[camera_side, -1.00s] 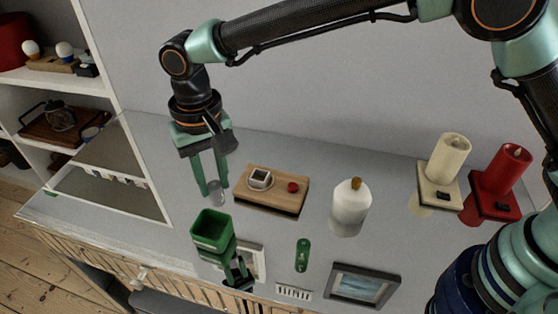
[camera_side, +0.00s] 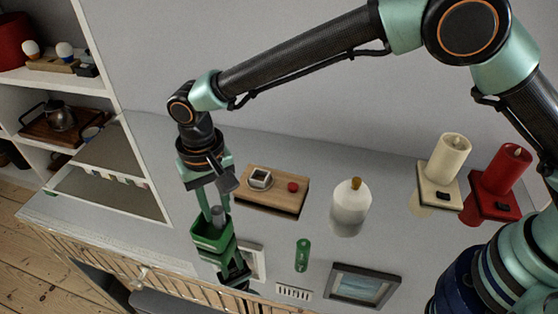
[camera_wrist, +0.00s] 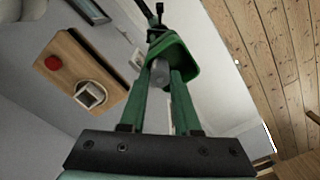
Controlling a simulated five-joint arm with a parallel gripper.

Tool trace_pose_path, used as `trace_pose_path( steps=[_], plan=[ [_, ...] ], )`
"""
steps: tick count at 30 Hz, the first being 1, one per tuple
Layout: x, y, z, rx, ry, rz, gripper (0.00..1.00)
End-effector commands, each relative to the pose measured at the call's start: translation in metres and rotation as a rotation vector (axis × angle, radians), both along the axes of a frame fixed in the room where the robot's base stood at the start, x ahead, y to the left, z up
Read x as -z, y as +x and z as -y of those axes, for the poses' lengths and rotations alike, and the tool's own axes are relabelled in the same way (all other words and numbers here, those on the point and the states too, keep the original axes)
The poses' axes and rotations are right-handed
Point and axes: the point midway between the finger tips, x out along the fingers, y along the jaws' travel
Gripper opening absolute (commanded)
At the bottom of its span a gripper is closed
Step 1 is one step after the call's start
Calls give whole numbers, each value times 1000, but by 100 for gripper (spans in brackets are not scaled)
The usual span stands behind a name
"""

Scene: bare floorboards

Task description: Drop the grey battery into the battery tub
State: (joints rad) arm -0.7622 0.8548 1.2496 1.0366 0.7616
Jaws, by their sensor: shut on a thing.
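The grey battery (camera_side: 218,216) is a small cylinder between the two green fingers of my gripper (camera_side: 213,211). My gripper is shut on it. In the wrist view the battery (camera_wrist: 160,73) shows between the fingertips. The battery tub (camera_side: 211,243) is a green open-topped box on the glossy surface. My fingertips and the battery are at its mouth. The tub's green wall also shows behind the fingers in the wrist view (camera_wrist: 185,50). Whether the battery's lower end is below the rim is hard to tell.
A wooden board (camera_side: 275,203) with a small white-and-grey item and a red knob lies right of my gripper.

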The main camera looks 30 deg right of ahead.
Motion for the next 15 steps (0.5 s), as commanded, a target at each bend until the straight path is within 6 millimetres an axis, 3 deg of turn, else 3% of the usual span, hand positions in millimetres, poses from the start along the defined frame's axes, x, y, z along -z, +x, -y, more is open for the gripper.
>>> trace_pose_path(
  steps=[2,3,5,15],
  plan=[
    [0,0,0,0,0,0,0],
    [0,0,0,0,0,0,42],
    [0,0,0,0,0,0,65],
    [-2,0,0,0,0,0,66]
  ],
)
